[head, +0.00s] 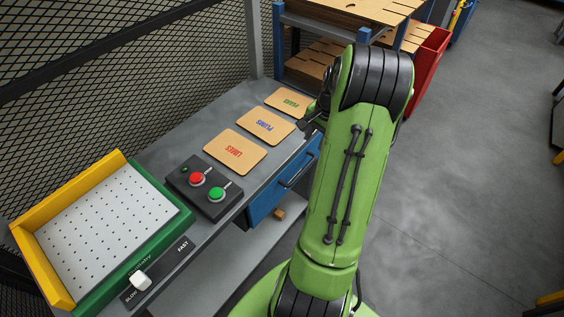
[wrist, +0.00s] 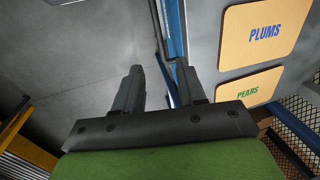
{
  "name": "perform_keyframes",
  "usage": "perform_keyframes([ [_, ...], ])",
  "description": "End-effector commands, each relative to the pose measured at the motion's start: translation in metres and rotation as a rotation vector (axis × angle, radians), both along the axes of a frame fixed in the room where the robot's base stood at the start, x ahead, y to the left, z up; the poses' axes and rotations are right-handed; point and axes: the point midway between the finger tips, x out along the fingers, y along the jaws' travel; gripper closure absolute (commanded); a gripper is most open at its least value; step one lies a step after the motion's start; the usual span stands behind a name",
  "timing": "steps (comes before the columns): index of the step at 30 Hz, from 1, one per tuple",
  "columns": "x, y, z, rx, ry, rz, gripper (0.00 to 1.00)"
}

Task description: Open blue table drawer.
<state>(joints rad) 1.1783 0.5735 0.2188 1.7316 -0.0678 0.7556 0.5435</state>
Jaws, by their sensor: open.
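The blue table drawer (head: 268,204) is set under the grey worktop in the head view, and its front looks closed. Its dark bar handle (head: 299,172) runs along the front, partly hidden by my green arm. In the wrist view the drawer shows as a narrow blue strip (wrist: 174,28), with a dark bar, apparently the handle (wrist: 155,22), beside it. My gripper (wrist: 160,72) is open, its two black fingers apart. The bar reaches down toward the gap between the fingertips; I cannot tell whether they touch it. In the head view the fingers are mostly hidden by the arm.
A button box (head: 204,187) and a yellow-green tray (head: 128,161) stand nearer. A red bin (head: 428,68) is behind my arm.

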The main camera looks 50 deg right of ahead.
Motion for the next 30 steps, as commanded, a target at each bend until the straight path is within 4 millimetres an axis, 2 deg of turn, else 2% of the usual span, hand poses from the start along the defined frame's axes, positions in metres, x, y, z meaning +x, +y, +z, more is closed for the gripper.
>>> perform_keyframes([
  [12, 0.018, 0.004, -0.1, 0.003, 0.003, 0.008, 0.6],
  [18, 0.026, 0.004, -0.138, 0.001, 0.002, 0.007, 0.6],
  [22, 0.028, 0.004, -0.148, 0.0, 0.002, 0.007, 0.6],
  [30, 0.029, 0.004, -0.148, -0.001, 0.002, 0.007, 0.61],
])
